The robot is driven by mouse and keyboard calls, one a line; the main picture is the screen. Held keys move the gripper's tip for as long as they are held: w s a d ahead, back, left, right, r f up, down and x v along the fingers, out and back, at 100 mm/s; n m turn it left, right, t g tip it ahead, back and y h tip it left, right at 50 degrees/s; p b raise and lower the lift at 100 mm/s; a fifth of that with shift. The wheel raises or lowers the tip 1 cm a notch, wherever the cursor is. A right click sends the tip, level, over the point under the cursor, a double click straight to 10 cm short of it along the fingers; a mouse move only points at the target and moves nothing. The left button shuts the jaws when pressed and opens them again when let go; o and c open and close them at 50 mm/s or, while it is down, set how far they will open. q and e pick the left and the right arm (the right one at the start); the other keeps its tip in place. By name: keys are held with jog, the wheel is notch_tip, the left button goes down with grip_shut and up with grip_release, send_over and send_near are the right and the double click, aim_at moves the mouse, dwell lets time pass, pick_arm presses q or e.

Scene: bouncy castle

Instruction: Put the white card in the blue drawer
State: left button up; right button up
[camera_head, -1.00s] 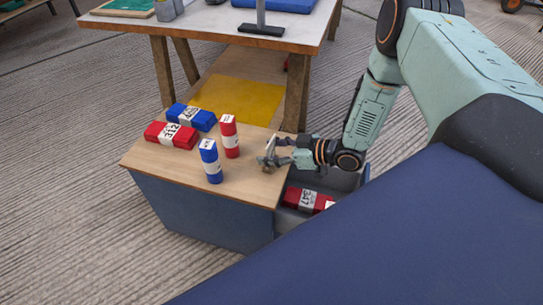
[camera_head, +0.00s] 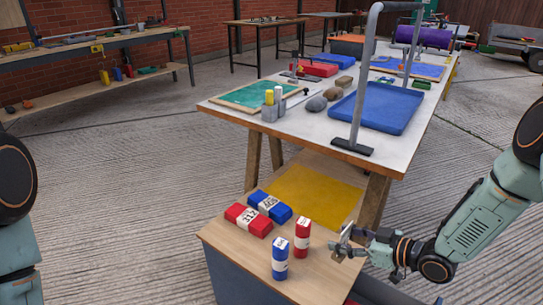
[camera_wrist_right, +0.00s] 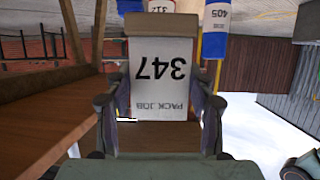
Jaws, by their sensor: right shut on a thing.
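My right gripper (camera_head: 345,247) is shut on the white card, which stands up between its fingers at the right edge of the wooden cabinet top. In the right wrist view the white card (camera_wrist_right: 162,80) reads "347" and "PACK JOB" upside down, with the fingers on either side. In the head view the card (camera_head: 346,232) is seen nearly edge-on. At the bottom, right of the cabinet, a blue-grey drawer edge (camera_head: 384,290) shows; most of the drawer is out of the picture or hidden. My left arm shows at the left, but its gripper does not.
On the cabinet top (camera_head: 232,244) lie a red block (camera_head: 248,219) and a blue block (camera_head: 269,205). A red block (camera_head: 302,236) and a blue block (camera_head: 279,259) stand upright near my right gripper. A white-topped table (camera_head: 310,133) with a blue tray (camera_head: 378,106) stands behind.

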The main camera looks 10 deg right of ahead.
jog(key=shift+s+f, duration=0.15)
jog(key=shift+f, duration=0.1)
jog(key=s+a+r+n+g+y+p, duration=0.2)
jog(key=s+a+n, duration=0.1)
jog(key=s+a, duration=0.5)
pick_arm(q)
notch_tip(320, 180, up, 5)
jog(key=p, duration=0.2)
jog(key=shift+f+p, duration=0.2)
jog(key=shift+p, duration=0.1)
pick_arm(e)
jog(key=a+r+y, duration=0.1)
jog(key=a+r, duration=0.3)
jog(key=r, duration=1.2)
pick_arm(q)
jog(key=shift+c, duration=1.2)
jog(key=shift+d, duration=0.1)
pick_arm(e)
jog(key=shift+n+g, duration=0.3)
jog(key=shift+g, duration=0.1)
jog(key=f, duration=0.1)
jog(key=s+f, duration=0.1)
jog(key=f, duration=0.1)
jog(key=s+f, duration=0.1)
jog(key=f, duration=0.1)
jog(key=shift+s+d+f, duration=0.1)
jog(key=shift+s+f, duration=0.05)
jog(key=shift+f, duration=0.1)
